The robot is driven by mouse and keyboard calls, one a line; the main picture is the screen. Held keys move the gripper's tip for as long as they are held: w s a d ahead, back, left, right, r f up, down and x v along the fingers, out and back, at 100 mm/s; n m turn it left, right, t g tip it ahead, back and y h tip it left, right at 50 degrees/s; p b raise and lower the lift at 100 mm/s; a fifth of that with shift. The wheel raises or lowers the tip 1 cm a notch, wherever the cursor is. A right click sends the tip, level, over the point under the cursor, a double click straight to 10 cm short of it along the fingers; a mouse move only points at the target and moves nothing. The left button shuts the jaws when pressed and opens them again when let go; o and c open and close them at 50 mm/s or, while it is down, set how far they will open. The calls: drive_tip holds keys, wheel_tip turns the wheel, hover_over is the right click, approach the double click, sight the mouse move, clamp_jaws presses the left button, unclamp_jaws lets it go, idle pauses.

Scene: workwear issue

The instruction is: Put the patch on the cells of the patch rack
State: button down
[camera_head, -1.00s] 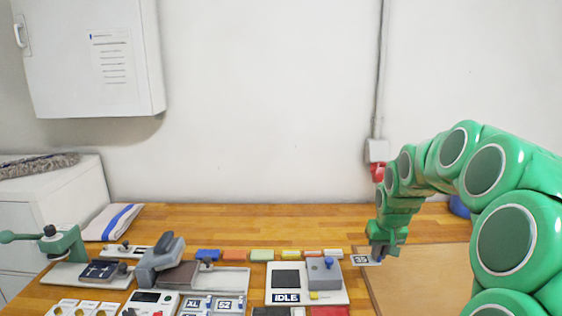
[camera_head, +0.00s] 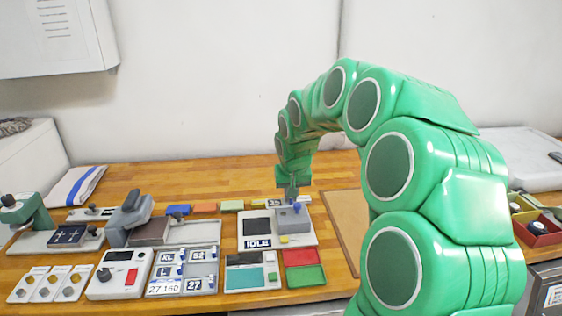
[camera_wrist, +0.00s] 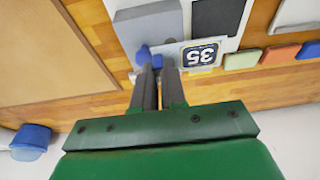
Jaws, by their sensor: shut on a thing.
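My gripper (camera_head: 292,194) is shut on a small white patch (camera_head: 274,202) with a dark label reading 35. In the wrist view the patch (camera_wrist: 201,54) sticks out to the right of the fingertips (camera_wrist: 160,68), its label upside down. The gripper holds it behind the grey block of the IDLE device (camera_head: 258,243); whether it touches the device cannot be told. The likely patch rack (camera_head: 184,270) stands at the front centre-left of the bench, with labelled cells showing XL, L, 52, 27 and 27 160.
A grey block with a blue knob (camera_head: 296,208) is close to the gripper. Coloured blocks line the back. A white console (camera_head: 120,274) stands left of the rack, a teal-screened device (camera_head: 252,272) right of it. A brown board (camera_head: 346,222) lies to the right.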

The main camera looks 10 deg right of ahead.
drive_tip(key=s+a+f, duration=0.2)
drive_tip(key=s+a, duration=0.4)
drive_tip(key=a, duration=0.5)
drive_tip(key=s+a+f, duration=0.1)
drive_tip(key=s+a, duration=0.6)
drive_tip(key=a, duration=0.4)
drive_tip(key=shift+s+d+x, duration=0.1)
drive_tip(key=shift+s+x, duration=0.15)
drive_tip(key=shift+x, duration=0.95)
drive_tip(key=shift+s+d+x, duration=0.1)
drive_tip(key=shift+s+x, duration=0.15)
drive_tip(key=shift+x, duration=0.9)
drive_tip(key=shift+s+x, duration=0.2)
drive_tip(key=shift+x, duration=1)
drive_tip(key=shift+f, duration=0.45)
drive_tip(key=c, duration=1.1)
unclamp_jaws()
drive_tip(key=v, duration=0.7)
drive_tip(key=shift+s+r, duration=0.2)
drive_tip(key=shift+r, duration=0.15)
